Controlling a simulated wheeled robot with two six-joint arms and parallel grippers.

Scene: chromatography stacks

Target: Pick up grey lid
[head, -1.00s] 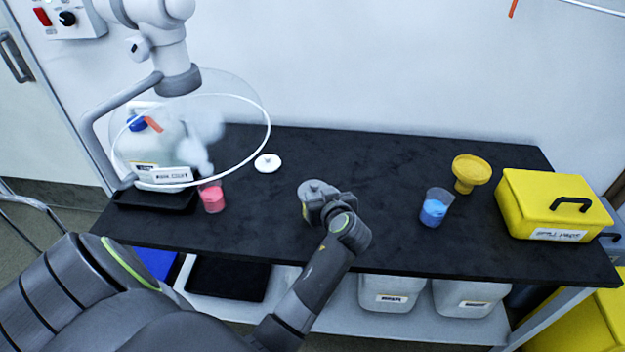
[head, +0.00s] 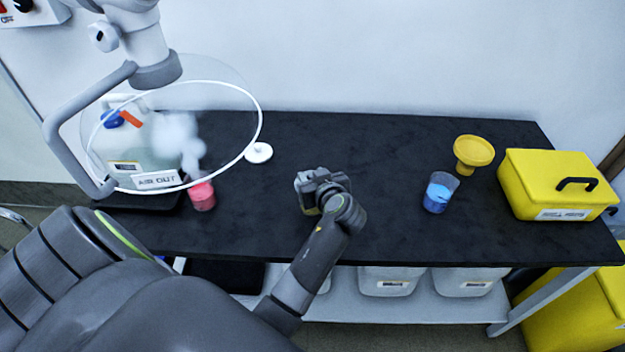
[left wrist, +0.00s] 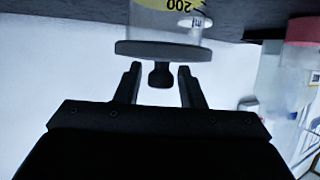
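The grey lid (left wrist: 163,50) is a flat disc with a dark knob (left wrist: 160,75), sitting on a clear container (left wrist: 158,22) with a yellow label marked 200. My left gripper (left wrist: 160,85) is open. Its two fingers stand on either side of the knob, with a gap on both sides. In the head view the left gripper (head: 312,182) is over the middle of the black bench, and it mostly hides the lid and container there. My right gripper is not in view.
A beaker of pink liquid (head: 202,196) and a white lid (head: 259,153) stand to the left, near a clear extraction hood (head: 225,85). A beaker of blue liquid (head: 438,193), a yellow funnel (head: 474,152) and a yellow box (head: 560,178) stand to the right. The black bench (head: 400,140) is clear between.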

